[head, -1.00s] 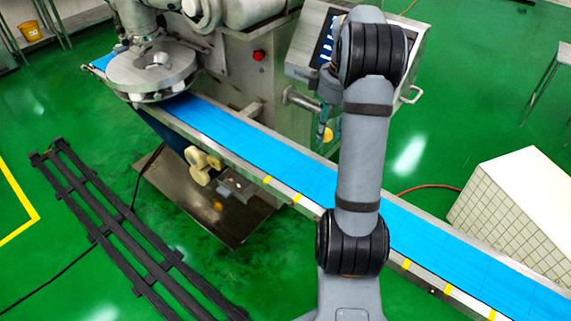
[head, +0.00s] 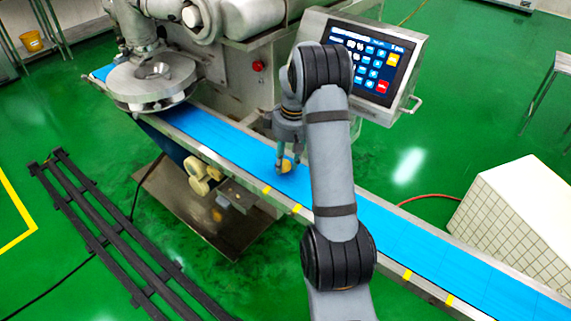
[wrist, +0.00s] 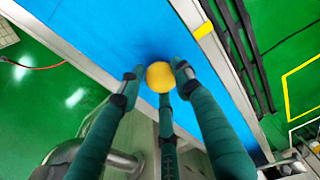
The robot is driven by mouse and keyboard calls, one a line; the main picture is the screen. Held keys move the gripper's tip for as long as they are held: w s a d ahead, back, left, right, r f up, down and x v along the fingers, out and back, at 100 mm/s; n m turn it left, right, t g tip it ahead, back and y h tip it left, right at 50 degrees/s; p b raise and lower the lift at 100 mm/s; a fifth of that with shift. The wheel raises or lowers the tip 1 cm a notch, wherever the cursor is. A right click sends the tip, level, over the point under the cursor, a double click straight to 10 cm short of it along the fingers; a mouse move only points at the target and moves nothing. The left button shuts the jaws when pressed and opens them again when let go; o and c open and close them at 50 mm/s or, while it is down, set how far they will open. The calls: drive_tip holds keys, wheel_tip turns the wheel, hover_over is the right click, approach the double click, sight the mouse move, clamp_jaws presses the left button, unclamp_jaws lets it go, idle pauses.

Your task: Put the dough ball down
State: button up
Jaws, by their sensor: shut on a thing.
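The dough ball (head: 285,166) is a small yellow-orange ball. In the head view it sits between the fingertips of my gripper (head: 287,160), at or just above the blue conveyor belt (head: 225,135). In the wrist view the ball (wrist: 160,77) is held between the dark green fingers of my gripper (wrist: 160,82), over the blue belt (wrist: 115,25). A dark shadow lies right beside the ball on the belt. I cannot tell whether the ball touches the belt.
The encrusting machine's round metal head (head: 150,80) stands over the belt's far left end. A control panel (head: 360,60) stands behind the belt. Metal rails with yellow marks (head: 267,190) edge the belt. The belt is clear on both sides of the gripper.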

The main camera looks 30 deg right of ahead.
sight(289, 165)
drive_tip(key=shift+f, duration=0.6)
drive_tip(key=shift+f, duration=0.1)
drive_tip(key=shift+f, duration=0.2)
drive_tip(key=o, duration=1.1)
drive_tip(key=shift+r, duration=0.1)
drive_tip(key=shift+o, duration=0.2)
wheel_tip(289, 165, up, 12)
drive_tip(key=s+p, duration=0.1)
drive_tip(key=shift+d+r+p, duration=0.15)
drive_tip(key=shift+d+p, duration=0.15)
drive_tip(key=shift+s, duration=0.1)
